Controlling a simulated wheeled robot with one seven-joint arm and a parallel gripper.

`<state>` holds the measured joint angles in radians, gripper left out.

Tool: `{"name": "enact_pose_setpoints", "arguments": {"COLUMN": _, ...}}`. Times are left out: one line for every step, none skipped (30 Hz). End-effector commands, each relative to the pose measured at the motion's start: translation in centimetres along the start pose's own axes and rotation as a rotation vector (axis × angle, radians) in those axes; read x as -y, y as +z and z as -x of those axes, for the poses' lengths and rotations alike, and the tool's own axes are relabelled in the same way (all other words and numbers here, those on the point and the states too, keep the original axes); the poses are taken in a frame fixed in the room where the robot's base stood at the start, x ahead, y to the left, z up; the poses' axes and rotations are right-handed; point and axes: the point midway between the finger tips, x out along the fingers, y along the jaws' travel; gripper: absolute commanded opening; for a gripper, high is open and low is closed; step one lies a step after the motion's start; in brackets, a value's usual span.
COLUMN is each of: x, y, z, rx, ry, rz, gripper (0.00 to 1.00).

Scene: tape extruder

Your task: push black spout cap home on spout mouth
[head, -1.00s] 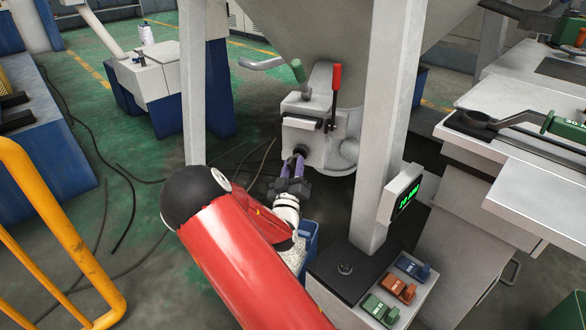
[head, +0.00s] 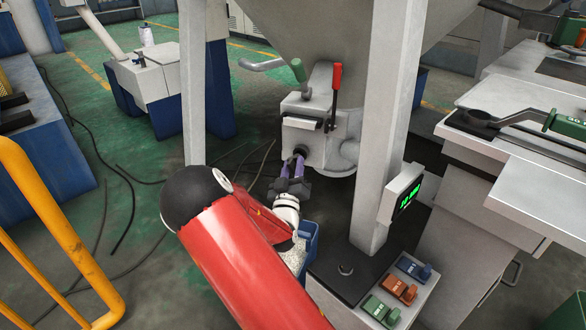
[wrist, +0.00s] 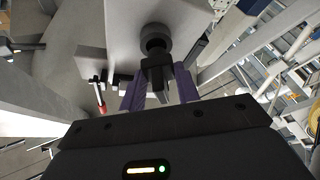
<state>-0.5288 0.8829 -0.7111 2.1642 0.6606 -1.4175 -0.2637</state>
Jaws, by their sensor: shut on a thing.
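My gripper (head: 291,167), with purple fingers, is shut on the black spout cap (head: 301,150) at the front of the grey valve body (head: 301,134). In the wrist view the dark cap (wrist: 158,73) stands between the two purple fingers. Beyond it is the round dark grey spout mouth (wrist: 155,37) on the pale housing. The cap's far end lines up with the mouth and appears to meet it. Whether it is fully seated cannot be told.
A red-handled lever (head: 336,80) and a green-handled lever (head: 298,71) stand above the valve. A grey post (head: 385,130) with a green-lit display (head: 403,197) is close on the right. A blue bin (head: 309,238) sits below, partly behind my arm.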

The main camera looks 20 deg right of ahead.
Motion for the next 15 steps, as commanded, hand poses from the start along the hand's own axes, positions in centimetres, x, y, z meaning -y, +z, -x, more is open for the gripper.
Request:
{"name": "enact_pose_setpoints", "arguments": {"x": -0.02, "y": -0.02, "z": -0.01, "rx": 0.0, "ry": 0.0, "rz": 0.0, "gripper": 0.07}}
{"name": "enact_pose_setpoints", "arguments": {"x": -0.02, "y": -0.03, "z": -0.01, "rx": 0.0, "ry": 0.0, "rz": 0.0, "gripper": 0.07}}
{"name": "enact_pose_setpoints", "arguments": {"x": -0.02, "y": -0.02, "z": -0.01, "rx": 0.0, "ry": 0.0, "rz": 0.0, "gripper": 0.07}}
{"name": "enact_pose_setpoints", "arguments": {"x": -0.02, "y": -0.02, "z": -0.02, "rx": 0.0, "ry": 0.0, "rz": 0.0, "gripper": 0.07}}
{"name": "enact_pose_setpoints", "arguments": {"x": -0.02, "y": -0.01, "z": -0.03, "rx": 0.0, "ry": 0.0, "rz": 0.0, "gripper": 0.07}}
{"name": "enact_pose_setpoints", "arguments": {"x": -0.02, "y": 0.01, "z": -0.05, "rx": 0.0, "ry": 0.0, "rz": 0.0, "gripper": 0.07}}
{"name": "enact_pose_setpoints", "arguments": {"x": -0.02, "y": 0.03, "z": -0.08, "rx": 0.0, "ry": 0.001, "rz": 0.0, "gripper": 0.07}}
{"name": "enact_pose_setpoints", "arguments": {"x": -0.01, "y": 0.05, "z": -0.11, "rx": 0.0, "ry": 0.001, "rz": 0.0, "gripper": 0.07}}
{"name": "enact_pose_setpoints", "arguments": {"x": -0.01, "y": 0.09, "z": -0.18, "rx": 0.0, "ry": 0.001, "rz": 0.0, "gripper": 0.07}}
{"name": "enact_pose_setpoints", "arguments": {"x": -0.01, "y": 0.12, "z": -0.23, "rx": 0.0, "ry": 0.001, "rz": 0.0, "gripper": 0.07}}
{"name": "enact_pose_setpoints", "arguments": {"x": 0.0, "y": 0.16, "z": -0.29, "rx": 0.0, "ry": 0.001, "rz": -0.001, "gripper": 0.07}}
{"name": "enact_pose_setpoints", "arguments": {"x": 0.0, "y": 0.2, "z": -0.38, "rx": 0.0, "ry": 0.001, "rz": -0.001, "gripper": 0.07}}
{"name": "enact_pose_setpoints", "arguments": {"x": 0.0, "y": 0.23, "z": -0.45, "rx": 0.0, "ry": 0.001, "rz": -0.001, "gripper": 0.07}}
{"name": "enact_pose_setpoints", "arguments": {"x": 0.01, "y": 0.26, "z": -0.53, "rx": 0.0, "ry": 0.001, "rz": -0.001, "gripper": 0.07}}
{"name": "enact_pose_setpoints", "arguments": {"x": 0.01, "y": 0.29, "z": -0.62, "rx": 0.0, "ry": 0.001, "rz": -0.001, "gripper": 0.07}}
